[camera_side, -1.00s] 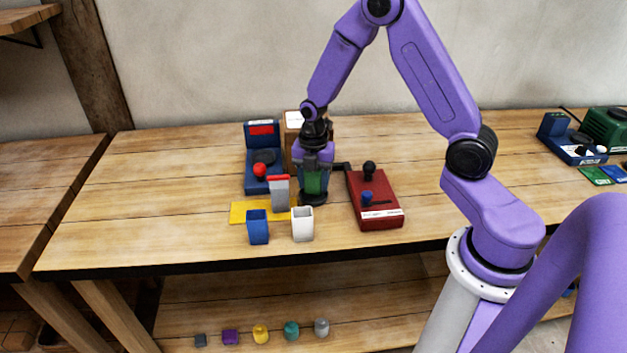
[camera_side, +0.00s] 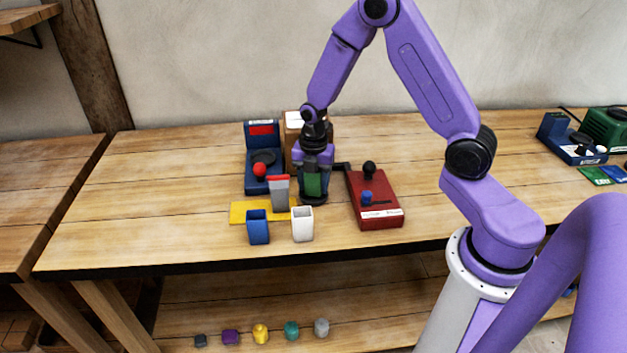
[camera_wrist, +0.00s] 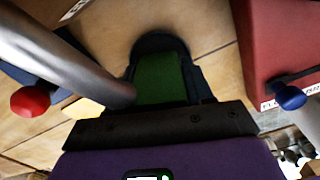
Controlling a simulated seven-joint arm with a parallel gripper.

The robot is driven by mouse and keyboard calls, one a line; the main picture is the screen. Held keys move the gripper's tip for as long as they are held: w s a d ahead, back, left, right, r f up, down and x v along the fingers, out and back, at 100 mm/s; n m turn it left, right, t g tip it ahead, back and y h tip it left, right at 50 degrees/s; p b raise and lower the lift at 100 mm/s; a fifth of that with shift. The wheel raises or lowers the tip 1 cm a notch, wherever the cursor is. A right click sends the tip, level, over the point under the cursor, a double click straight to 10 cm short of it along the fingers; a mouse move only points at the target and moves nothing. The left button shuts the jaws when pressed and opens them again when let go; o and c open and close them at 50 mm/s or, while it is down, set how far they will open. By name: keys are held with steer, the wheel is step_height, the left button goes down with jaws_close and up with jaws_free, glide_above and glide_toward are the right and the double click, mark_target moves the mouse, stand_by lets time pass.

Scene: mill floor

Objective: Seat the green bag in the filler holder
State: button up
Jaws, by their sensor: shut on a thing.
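The green bag (camera_side: 313,184) is upright between the fingers of my gripper (camera_side: 314,190), left of the red machine. My gripper points down and is shut on the bag. In the wrist view the green bag (camera_wrist: 158,80) shows between the dark fingers, with a dark rounded piece (camera_wrist: 158,42) around its far end. This piece seems to be the filler holder, but my gripper hides most of it in the side view. I cannot tell whether the bag's lower end rests in it.
The red machine (camera_side: 374,205) with a black knob and blue knob is close on the right. A blue machine (camera_side: 262,183) and grey post (camera_side: 280,197) are on the left. Blue (camera_side: 258,230) and white (camera_side: 302,227) open containers stand in front. A grey cylinder (camera_wrist: 75,65) crosses the wrist view.

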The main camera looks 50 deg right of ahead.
steer(key=shift+f, duration=0.45)
steer(key=o, duration=0.8)
steer(key=shift+r, duration=5.5)
